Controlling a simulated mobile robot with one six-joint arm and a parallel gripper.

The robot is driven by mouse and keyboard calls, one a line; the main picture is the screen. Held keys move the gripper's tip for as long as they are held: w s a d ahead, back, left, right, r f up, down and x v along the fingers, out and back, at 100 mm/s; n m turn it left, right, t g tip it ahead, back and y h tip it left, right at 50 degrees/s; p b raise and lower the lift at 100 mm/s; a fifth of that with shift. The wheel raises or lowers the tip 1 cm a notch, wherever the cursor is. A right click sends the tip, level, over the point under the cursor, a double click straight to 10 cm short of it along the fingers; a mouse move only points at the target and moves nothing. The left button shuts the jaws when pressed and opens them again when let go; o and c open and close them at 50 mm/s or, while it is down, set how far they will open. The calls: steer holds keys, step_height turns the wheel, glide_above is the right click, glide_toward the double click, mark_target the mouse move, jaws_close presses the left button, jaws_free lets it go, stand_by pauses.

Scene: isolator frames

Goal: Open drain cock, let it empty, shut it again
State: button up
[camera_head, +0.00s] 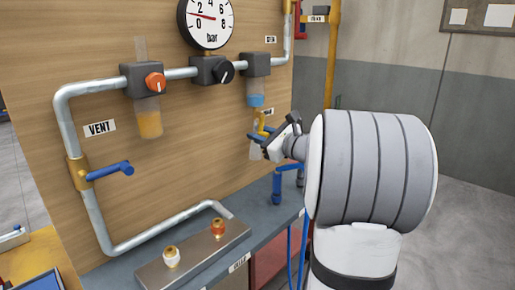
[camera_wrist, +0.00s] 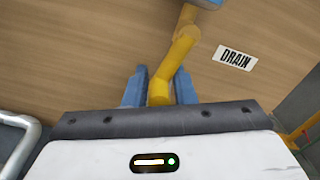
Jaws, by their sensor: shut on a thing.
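The yellow drain cock (camera_wrist: 183,48) comes down from the top in the wrist view. Its lower end lies between the two blue fingers of my gripper (camera_wrist: 159,82), which are shut on it. A "DRAIN" label (camera_wrist: 234,58) is on the wooden panel to its right. In the head view the cock (camera_head: 262,118) shows as a small yellow piece below a filter bowl with blue contents (camera_head: 256,92). My gripper (camera_head: 265,142) is at it, and my arm stands to the right. Whether the cock is open or shut I cannot tell.
A pressure gauge (camera_head: 206,22) marked "bar" tops the panel. A metal block (camera_head: 200,250) with two fittings lies on the bench.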

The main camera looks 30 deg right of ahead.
steer(key=shift+w+d+n+b, duration=0.15)
steer(key=shift+d+n+b, duration=0.2)
steer(key=shift+n+b, duration=0.9)
steer(key=shift+d, duration=0.1)
steer(key=o, duration=0.8)
steer(key=v, duration=0.8)
steer(key=shift+w, duration=0.1)
